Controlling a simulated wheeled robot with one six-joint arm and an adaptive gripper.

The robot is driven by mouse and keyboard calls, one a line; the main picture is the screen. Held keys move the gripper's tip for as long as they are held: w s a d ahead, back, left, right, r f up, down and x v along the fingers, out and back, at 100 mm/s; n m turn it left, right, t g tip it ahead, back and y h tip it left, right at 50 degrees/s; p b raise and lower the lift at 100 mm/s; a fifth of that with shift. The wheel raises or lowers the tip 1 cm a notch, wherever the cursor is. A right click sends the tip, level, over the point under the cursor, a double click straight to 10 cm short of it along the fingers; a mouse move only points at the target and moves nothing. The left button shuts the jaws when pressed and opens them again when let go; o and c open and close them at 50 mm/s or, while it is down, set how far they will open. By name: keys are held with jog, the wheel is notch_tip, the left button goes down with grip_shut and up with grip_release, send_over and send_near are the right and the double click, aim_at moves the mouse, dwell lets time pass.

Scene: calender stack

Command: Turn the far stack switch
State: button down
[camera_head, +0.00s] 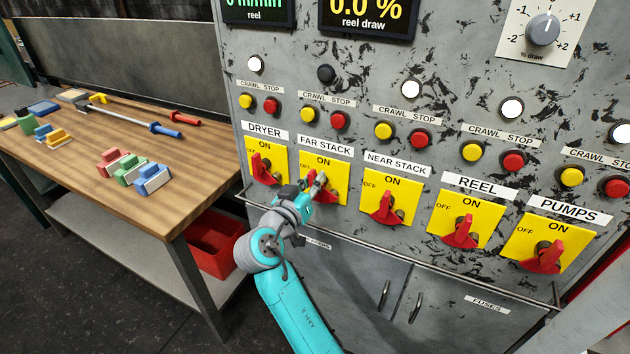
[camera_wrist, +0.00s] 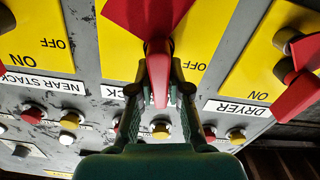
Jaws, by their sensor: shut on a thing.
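The far stack switch is a red handle (camera_head: 311,179) on a yellow plate (camera_head: 341,184) marked ON and OFF, under the FAR STACK label (camera_head: 325,146). My gripper (camera_head: 313,190) is at this switch and covers part of it. In the wrist view, which is upside down, the red handle (camera_wrist: 158,78) lies between the two fingers of my gripper (camera_wrist: 158,98). The fingers are shut on its narrow end. The wide red part of the handle lies beyond the fingertips. The handle's exact angle is hard to tell in the head view.
The DRYER switch (camera_head: 263,170) is close on the left and the NEAR STACK switch (camera_head: 385,208) on the right. A metal rail (camera_head: 420,250) runs below the switches. The lamp above FAR STACK (camera_head: 326,73) is dark; the neighbouring lamps are white. A wooden bench (camera_head: 75,160) stands at left.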

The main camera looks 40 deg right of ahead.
jog(key=n, duration=0.3)
jog(key=shift+w+a+f+n, duration=0.15)
jog(key=shift+w+f+n, duration=0.05)
jog(key=shift+w+n, duration=0.2)
jog(key=shift+w+a+f+n, duration=0.15)
jog(key=shift+f+n, duration=0.2)
jog(key=shift+n, duration=1.6)
jog(key=shift+w+f+n, duration=0.2)
jog(key=shift+f+n, duration=0.15)
jog(key=shift+n, duration=1.55)
jog(key=shift+w+a+f+n, duration=0.15)
jog(key=shift+f+n, duration=0.2)
jog(key=shift+n, duration=1.6)
jog(key=shift+d, duration=0.1)
jog(key=c, duration=1.1)
grip_release()
